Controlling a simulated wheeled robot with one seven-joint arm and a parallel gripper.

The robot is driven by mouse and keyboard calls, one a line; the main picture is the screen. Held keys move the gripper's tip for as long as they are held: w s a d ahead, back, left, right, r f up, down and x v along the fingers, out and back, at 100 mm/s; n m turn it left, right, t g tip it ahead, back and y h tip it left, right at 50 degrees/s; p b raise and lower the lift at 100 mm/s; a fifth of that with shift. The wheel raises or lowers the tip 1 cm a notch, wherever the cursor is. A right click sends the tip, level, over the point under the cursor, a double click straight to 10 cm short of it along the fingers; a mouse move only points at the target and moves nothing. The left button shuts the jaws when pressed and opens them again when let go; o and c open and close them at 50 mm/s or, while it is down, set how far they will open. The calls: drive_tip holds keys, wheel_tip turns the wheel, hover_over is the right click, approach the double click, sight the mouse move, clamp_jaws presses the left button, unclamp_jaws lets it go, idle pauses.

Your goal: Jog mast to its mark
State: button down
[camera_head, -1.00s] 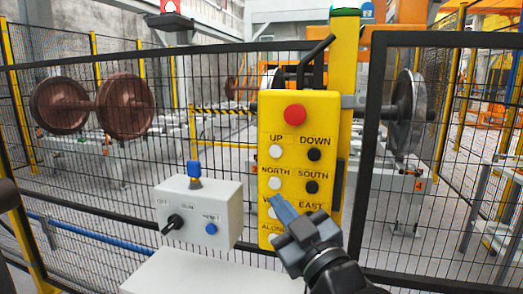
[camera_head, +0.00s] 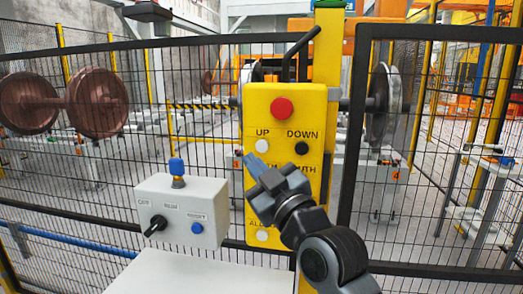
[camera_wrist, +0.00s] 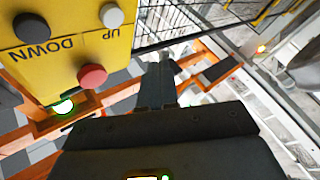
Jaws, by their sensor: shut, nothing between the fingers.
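The yellow pendant (camera_head: 290,93) hangs on the fence post. It has a red button (camera_head: 281,108), a white UP button (camera_head: 262,146) and a black DOWN button (camera_head: 302,148). My gripper (camera_head: 252,161) is shut and empty, its tips in front of the panel just below the UP button. It hides most of the NORTH, SOUTH, WEST and EAST rows. A white button (camera_head: 262,235) shows at the bottom. In the wrist view my fingers (camera_wrist: 158,70) lie to the side of the red button (camera_wrist: 92,76) and UP button (camera_wrist: 111,15); contact cannot be told. I cannot identify the mast or its mark.
A grey switch box (camera_head: 183,207) with a dark knob and blue buttons stands left of the pendant. Black mesh fence (camera_head: 440,37) spans the view. Behind it are a brown wheelset (camera_head: 65,103) and a grey wheel (camera_head: 380,105). A green lamp (camera_wrist: 63,107) glows.

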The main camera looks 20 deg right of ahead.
sight(262, 146)
drive_tip(key=shift+w+d+b, duration=0.55)
drive_tip(key=shift+w+d, duration=0.15)
drive_tip(key=shift+w, duration=0.25)
drive_tip(key=shift+w+d+b, duration=0.55)
drive_tip(key=shift+w+d, duration=0.1)
drive_tip(key=shift+w, duration=0.25)
drive_tip(key=shift+w+d+b, duration=0.55)
drive_tip(key=shift+w+d, duration=0.15)
drive_tip(key=shift+w, duration=0.25)
drive_tip(key=shift+w+d+b, duration=0.25)
drive_tip(key=shift+w+b, duration=0.1)
